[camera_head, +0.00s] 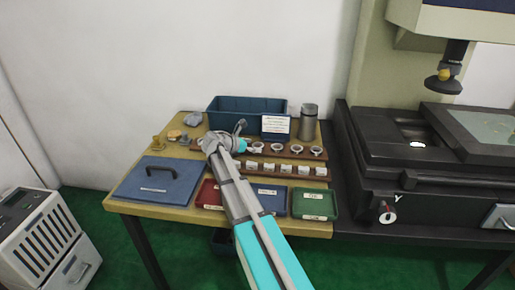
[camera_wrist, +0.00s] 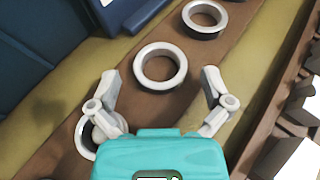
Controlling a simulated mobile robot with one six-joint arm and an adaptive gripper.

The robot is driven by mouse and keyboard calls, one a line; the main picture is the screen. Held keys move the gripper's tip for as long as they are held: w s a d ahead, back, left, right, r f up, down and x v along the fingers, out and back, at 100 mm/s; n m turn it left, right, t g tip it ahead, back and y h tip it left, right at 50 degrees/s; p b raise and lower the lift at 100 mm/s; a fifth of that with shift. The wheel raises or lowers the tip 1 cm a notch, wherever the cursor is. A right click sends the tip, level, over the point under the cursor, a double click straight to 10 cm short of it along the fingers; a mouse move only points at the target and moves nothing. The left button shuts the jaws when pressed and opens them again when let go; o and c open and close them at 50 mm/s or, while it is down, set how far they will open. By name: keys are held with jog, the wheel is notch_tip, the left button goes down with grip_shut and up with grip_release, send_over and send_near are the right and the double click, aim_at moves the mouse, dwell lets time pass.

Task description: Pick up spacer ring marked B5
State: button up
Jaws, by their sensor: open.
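Several pale metal rings stand in a row on a brown wooden rack (camera_head: 285,154). In the wrist view, one ring (camera_wrist: 140,66) lies flat just ahead of my gripper (camera_wrist: 160,84), roughly centred between the spread fingertips and touching neither. A second ring (camera_wrist: 186,17) is farther up the rack, and a third ring (camera_wrist: 82,140) is partly hidden by the left finger. My gripper (camera_head: 241,142) is open and empty, above the left part of the rack in the head view. I cannot read any ring's marking, so I cannot tell which is B5.
A row of small white labels (camera_head: 285,168) runs in front of the rack. A blue bin (camera_head: 230,104), a metal flask (camera_head: 308,122) and a sign (camera_head: 275,125) stand behind. Red, blue and green (camera_head: 314,204) trays and a blue lidded case (camera_head: 158,181) are in front.

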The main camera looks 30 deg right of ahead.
aim_at(254, 146)
jog(key=c, duration=1.2)
jog(key=shift+r, duration=0.15)
notch_tip(254, 146, up, 3)
jog(key=p, duration=0.3)
jog(key=s+r+p, duration=0.3)
jog(key=s, duration=0.1)
jog(key=s+r+p, duration=0.3)
jog(key=s, duration=0.2)
jog(key=s+r+p, duration=0.3)
jog(key=s+p, duration=0.1)
jog(key=s, duration=0.1)
jog(key=shift+d+r, duration=0.2)
jog(key=shift+r, duration=0.15)
